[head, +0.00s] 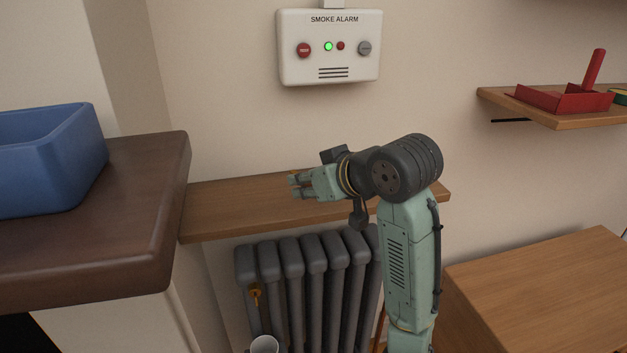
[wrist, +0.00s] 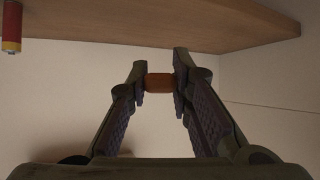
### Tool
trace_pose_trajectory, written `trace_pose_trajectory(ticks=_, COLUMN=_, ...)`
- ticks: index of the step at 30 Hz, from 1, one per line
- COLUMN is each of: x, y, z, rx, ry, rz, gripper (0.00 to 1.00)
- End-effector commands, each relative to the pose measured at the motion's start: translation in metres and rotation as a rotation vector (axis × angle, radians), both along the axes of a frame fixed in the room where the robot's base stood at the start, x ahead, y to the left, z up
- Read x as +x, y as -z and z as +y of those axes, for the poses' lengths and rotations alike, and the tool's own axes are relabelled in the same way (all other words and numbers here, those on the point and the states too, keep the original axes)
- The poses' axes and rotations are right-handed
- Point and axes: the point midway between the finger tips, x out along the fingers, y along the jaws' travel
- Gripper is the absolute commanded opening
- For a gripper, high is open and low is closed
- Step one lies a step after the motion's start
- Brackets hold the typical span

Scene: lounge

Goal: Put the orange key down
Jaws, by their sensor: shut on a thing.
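My gripper (head: 294,186) is shut on a small orange piece, which shows between its fingertips in the wrist view as the orange key (wrist: 160,82). Only a short block of the key shows there; the fingers hide its ends. In the head view just a speck of orange (head: 292,179) shows at the fingertips. The gripper points left, in front of or over the wooden wall shelf (head: 225,209); I cannot tell its height above the board. I see no contact between key and shelf.
A grey radiator (head: 310,280) with a brass-coloured fitting (head: 255,294) stands below the shelf. A blue bin (head: 60,155) sits on the dark ledge at left. A smoke alarm (head: 330,60) hangs above. A red-and-yellow cylinder (wrist: 11,28) shows in the wrist view.

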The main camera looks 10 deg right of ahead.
Motion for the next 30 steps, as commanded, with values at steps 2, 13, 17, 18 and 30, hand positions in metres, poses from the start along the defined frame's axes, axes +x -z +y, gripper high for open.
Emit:
trace_pose_trajectory(ticks=2, x=0.019, y=0.000, z=-0.010, rx=0.002, ry=0.002, rz=0.004, gripper=0.00)
trace_pose_trajectory(ticks=13, x=0.054, y=0.013, z=-0.026, rx=0.000, ry=0.001, rz=0.001, gripper=0.00)
trace_pose_trajectory(ticks=17, x=0.054, y=0.032, z=-0.026, rx=0.002, ry=0.002, rz=0.002, gripper=0.00)
trace_pose_trajectory(ticks=18, x=0.054, y=0.036, z=-0.026, rx=0.001, ry=0.002, rz=0.001, gripper=0.00)
trace_pose_trajectory(ticks=30, x=0.054, y=0.044, z=-0.025, rx=-0.001, ry=0.000, rz=-0.001, gripper=0.00)
